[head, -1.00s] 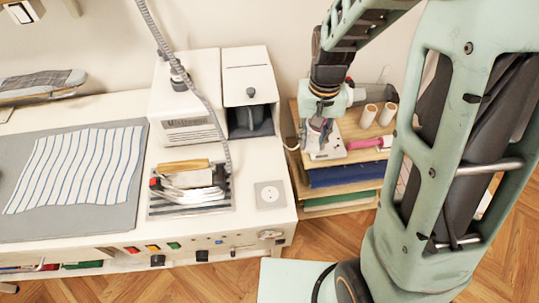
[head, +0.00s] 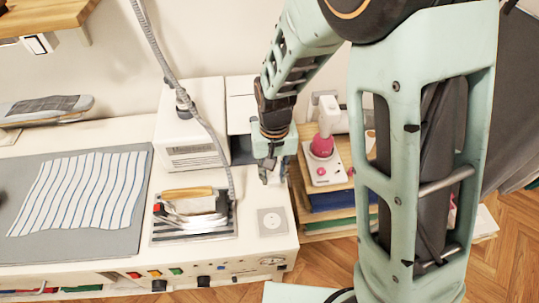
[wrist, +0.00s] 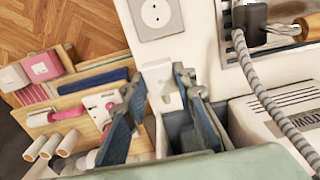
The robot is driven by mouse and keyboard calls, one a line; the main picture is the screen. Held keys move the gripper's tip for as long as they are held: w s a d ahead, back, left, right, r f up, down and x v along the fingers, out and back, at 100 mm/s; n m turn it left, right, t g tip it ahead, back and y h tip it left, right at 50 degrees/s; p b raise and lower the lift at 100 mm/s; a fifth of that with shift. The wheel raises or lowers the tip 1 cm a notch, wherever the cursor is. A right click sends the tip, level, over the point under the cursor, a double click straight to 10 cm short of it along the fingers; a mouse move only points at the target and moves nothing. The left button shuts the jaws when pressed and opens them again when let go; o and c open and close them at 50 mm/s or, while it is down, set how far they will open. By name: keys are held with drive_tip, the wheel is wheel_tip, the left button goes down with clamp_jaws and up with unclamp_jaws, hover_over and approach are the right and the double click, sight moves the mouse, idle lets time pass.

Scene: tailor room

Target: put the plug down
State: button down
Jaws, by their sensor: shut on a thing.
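The plug (wrist: 158,76) appears as a small white block between my fingertips in the wrist view. My gripper (head: 268,176) is shut on it, pointing down above the right end of the white ironing table (head: 262,262). In the wrist view my gripper (wrist: 163,95) shows two blue-grey fingers on either side of the plug. The square socket plate (head: 271,221) is on the tabletop in front of my gripper, apart from it. It also shows at the top of the wrist view (wrist: 156,14). In the head view the plug is mostly hidden by the fingers.
The iron (head: 193,207) rests on its striped plate left of the socket. A white steam box (head: 190,140) stands behind it, with a grey hose. A wooden shelf unit (head: 330,190) with a pink-and-white device (head: 322,147) stands to the right. Striped cloth (head: 80,190) lies at left.

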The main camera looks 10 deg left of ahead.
drive_tip(key=w+f, duration=0.1)
drive_tip(key=w+a+f+b, duration=0.1)
drive_tip(key=f, duration=0.1)
drive_tip(key=w+f+b, duration=0.1)
drive_tip(key=shift+w+a+f, duration=0.1)
drive_tip(key=shift+a+f, duration=0.25)
drive_tip(key=shift+w+a+f+b, duration=0.3)
drive_tip(key=shift+w+f+b, duration=0.15)
drive_tip(key=shift+w+f, duration=0.1)
drive_tip(key=shift+w+a+f+b, duration=0.15)
drive_tip(key=shift+f+b, duration=0.9)
drive_tip(key=shift+f, duration=0.6)
drive_tip(key=shift+f+b, duration=0.55)
drive_tip(key=shift+f, duration=0.1)
drive_tip(key=c, duration=1.6)
unclamp_jaws()
drive_tip(key=shift+r, duration=0.1)
